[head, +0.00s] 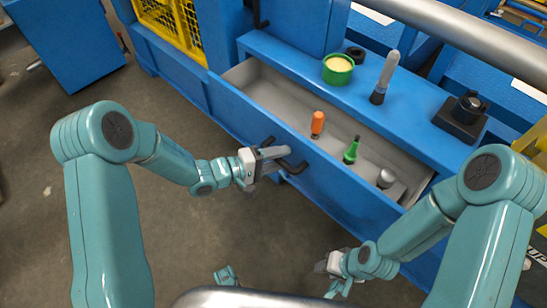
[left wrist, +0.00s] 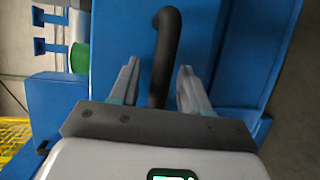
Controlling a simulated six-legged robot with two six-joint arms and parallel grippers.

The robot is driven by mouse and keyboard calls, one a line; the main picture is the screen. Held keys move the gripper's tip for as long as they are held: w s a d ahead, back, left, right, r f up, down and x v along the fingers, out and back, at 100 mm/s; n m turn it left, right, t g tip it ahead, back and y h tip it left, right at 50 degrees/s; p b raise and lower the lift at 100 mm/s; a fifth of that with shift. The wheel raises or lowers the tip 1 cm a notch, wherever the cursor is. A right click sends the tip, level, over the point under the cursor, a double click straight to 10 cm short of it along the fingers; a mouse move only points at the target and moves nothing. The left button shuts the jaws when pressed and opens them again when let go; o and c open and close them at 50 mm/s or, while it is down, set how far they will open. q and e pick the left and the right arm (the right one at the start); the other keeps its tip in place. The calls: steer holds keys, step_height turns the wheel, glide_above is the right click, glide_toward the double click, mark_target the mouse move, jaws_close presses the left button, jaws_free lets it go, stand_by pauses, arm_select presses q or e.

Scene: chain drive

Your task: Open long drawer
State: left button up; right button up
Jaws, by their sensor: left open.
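The long drawer (head: 295,165) of the blue machine stands pulled out, with its grey inside showing. My left gripper (head: 276,158) is at the black handle (head: 292,168) on the drawer's front. In the left wrist view the black handle (left wrist: 165,50) lies between the two open fingers (left wrist: 157,85), with space on both sides. Inside the drawer are an orange-handled tool (head: 317,124), a green-tipped tool (head: 351,150) and a silver cylindrical piece (head: 386,178). My right gripper (head: 333,264) is low at the right, away from the drawer; its fingers are not clear.
On the blue ledge behind the drawer stand a green tin (head: 338,69), a grey-and-black brush-like tool (head: 384,77) and a black block (head: 460,118). A yellow mesh guard (head: 172,25) is at the upper left. The floor in front of the drawer is clear.

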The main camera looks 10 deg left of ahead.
arm_select(q)
steer(key=p+v, duration=0.4)
steer(key=v, duration=1.2)
steer(key=shift+s+r, duration=0.1)
